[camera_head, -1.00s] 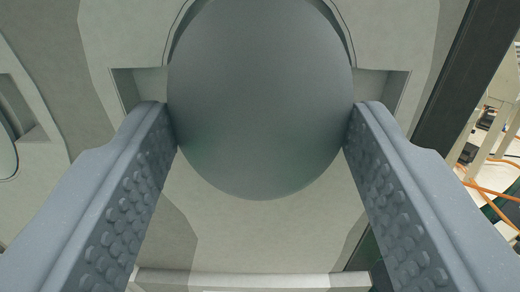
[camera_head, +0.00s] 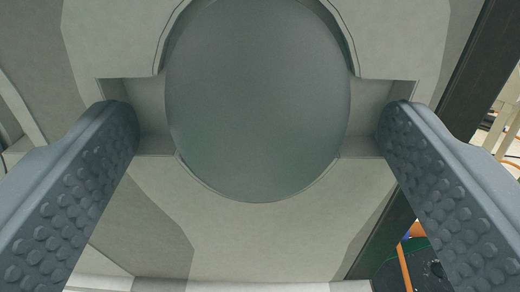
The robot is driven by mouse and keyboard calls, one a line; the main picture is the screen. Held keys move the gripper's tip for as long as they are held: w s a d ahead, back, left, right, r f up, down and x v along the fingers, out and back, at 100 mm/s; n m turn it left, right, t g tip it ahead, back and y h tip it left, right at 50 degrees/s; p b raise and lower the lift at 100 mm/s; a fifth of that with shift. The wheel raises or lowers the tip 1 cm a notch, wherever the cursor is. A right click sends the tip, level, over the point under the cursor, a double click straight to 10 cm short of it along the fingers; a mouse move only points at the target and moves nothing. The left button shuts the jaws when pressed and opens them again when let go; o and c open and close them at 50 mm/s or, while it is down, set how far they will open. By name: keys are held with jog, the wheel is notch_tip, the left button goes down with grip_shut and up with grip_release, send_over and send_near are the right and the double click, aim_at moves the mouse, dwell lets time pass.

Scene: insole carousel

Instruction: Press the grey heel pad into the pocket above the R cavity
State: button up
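The grey heel pad (camera_head: 258,100) is an oval disc in the upper middle of the camera_head view. It lies within the outline of the rounded pocket (camera_head: 166,45) in the pale plate. A thin edge of the pocket shows around the pad; I cannot tell how deep the pad sits. My gripper (camera_head: 258,115) is open, with one studded finger on each side of the pad and a clear gap between each fingertip and the pad. The fingertips are at the side notches of the pocket. The R cavity cannot be made out by any marking.
Rectangular notches (camera_head: 378,105) open on both sides of the pocket. The pale plate (camera_head: 270,240) continues below it. A dark upright bar (camera_head: 478,70) runs along the right, with orange cables (camera_head: 404,268) beyond it. Part of another recess (camera_head: 15,120) shows at the left edge.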

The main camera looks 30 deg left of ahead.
dwell(0.3)
jog(key=v, duration=1.3)
jog(key=shift+s+d+f+b, duration=0.2)
jog(key=shift+s+d+b, duration=0.05)
jog(key=shift+b, duration=0.2)
jog(key=s+d+r+m+t+h, duration=0.15)
jog(key=d+r+h, duration=0.45)
jog(key=r, duration=0.6)
jog(key=s+d+r+m+t+h, duration=0.1)
jog(key=s+d+r+m+h, duration=0.25)
jog(key=d+r, duration=0.65)
jog(key=s+d+r+m+g+h, duration=0.1)
jog(key=s+r, duration=0.6)
jog(key=s, duration=0.3)
jog(key=s+d+r+m+g, duration=0.1)
jog(key=s+r+g, duration=0.1)
jog(key=s+r, duration=0.6)
jog(key=shift+s+h, duration=0.35)
jog(key=shift+s, duration=0.55)
